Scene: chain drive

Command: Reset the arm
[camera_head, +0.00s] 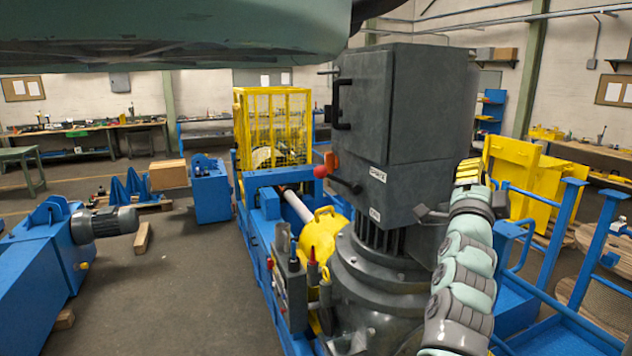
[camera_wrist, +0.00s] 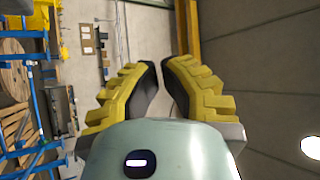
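My gripper (camera_wrist: 160,70) shows in the wrist view with two yellow, ribbed fingers with dark inner pads. The fingers lean inward, and their tips are close together with a narrow gap between them. Nothing is held in the gap. In the head view my arm (camera_head: 465,265) rises at the right, bent upward beside the large grey machine housing. The yellow fingers (camera_head: 469,170) show at its top, partly hidden behind the arm and apart from the housing as far as I can see.
The grey machine housing (camera_head: 390,110) stands close left of my arm. Blue railings (camera_head: 560,215) and a yellow guard (camera_head: 525,170) are at the right. A yellow cage (camera_head: 273,125) stands behind. Open floor (camera_head: 170,270) lies at the left, beside a grey motor (camera_head: 105,223).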

